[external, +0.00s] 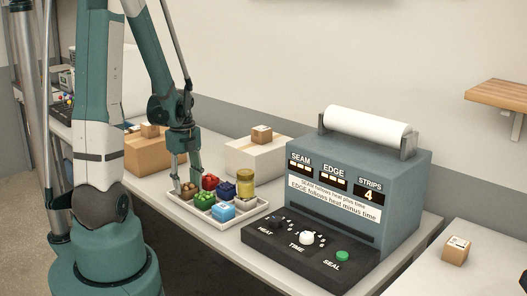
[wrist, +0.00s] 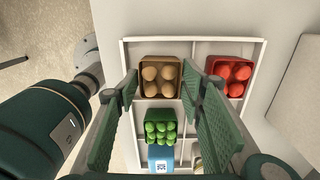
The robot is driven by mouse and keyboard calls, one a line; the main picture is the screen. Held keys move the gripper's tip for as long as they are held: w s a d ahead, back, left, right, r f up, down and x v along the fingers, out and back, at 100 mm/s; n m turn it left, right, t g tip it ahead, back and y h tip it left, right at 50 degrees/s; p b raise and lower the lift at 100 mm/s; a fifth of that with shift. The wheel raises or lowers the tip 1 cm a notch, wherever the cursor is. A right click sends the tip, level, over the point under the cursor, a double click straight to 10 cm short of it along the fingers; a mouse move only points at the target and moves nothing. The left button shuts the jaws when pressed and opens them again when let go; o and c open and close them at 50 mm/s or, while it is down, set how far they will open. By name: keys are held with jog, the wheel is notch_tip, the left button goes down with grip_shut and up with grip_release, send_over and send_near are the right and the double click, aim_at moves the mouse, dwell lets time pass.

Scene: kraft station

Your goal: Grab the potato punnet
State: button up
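The potato punnet (wrist: 158,88), a brown tub with several tan potatoes, sits in the upper left compartment of a white divided tray (wrist: 245,41). In the external view the potato punnet (external: 189,190) is at the tray's left end, partly behind a finger. My gripper (wrist: 161,82) is open, with its green fingers to the left and right of the punnet in the wrist view. In the external view my gripper (external: 186,180) points down over that end of the tray. I cannot tell whether the fingertips are beside the punnet or still above it.
The tray also holds a red punnet (wrist: 231,76), a green punnet (wrist: 161,127), a blue pack (external: 222,210), a dark blue item (external: 226,190) and a yellow jar (external: 245,183). A sealing machine (external: 400,170) stands to the right. Cardboard boxes (external: 255,158) stand behind.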

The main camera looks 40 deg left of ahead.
jog(key=shift+f, duration=1.1)
jog(key=c, duration=0.6)
